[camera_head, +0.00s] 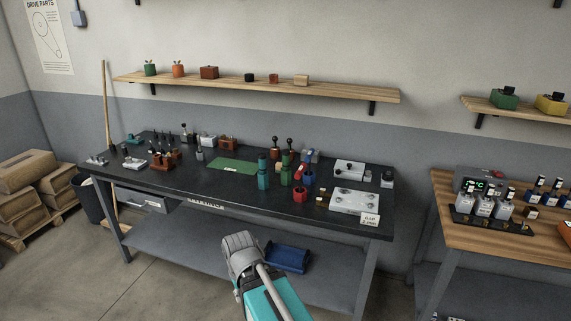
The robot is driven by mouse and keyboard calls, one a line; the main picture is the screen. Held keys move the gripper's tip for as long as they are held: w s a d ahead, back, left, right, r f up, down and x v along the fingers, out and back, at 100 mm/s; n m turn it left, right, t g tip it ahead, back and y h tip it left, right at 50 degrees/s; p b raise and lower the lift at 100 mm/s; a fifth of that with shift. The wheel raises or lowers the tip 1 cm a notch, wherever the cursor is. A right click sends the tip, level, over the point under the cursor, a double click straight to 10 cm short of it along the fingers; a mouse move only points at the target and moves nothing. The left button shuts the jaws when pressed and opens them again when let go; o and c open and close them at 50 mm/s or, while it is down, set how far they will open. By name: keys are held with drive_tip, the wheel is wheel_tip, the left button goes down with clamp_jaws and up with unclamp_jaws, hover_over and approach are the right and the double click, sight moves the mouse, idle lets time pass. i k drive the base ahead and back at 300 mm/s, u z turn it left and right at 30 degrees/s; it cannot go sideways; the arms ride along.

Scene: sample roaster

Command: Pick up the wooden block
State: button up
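Part of my arm (240,253) shows at the bottom centre, grey and teal, in front of the dark workbench and well below the shelf. I cannot make out gripper fingers in this view. Nothing is seen held.
The long wooden shelf (350,92) also carries a green pot (150,68), an orange pot (178,70) and a brown box (209,72). The dark workbench (190,190) below is crowded with tools and fixtures. A wooden table (450,235) with bottles stands right.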

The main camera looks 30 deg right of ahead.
sight(278, 165)
drive_tip(key=z, duration=0.3)
drive_tip(key=i, duration=1.2)
drive_tip(key=z, duration=0.65)
drive_tip(key=k, duration=0.95)
drive_tip(key=z, duration=0.15)
drive_tip(key=i, duration=0.55)
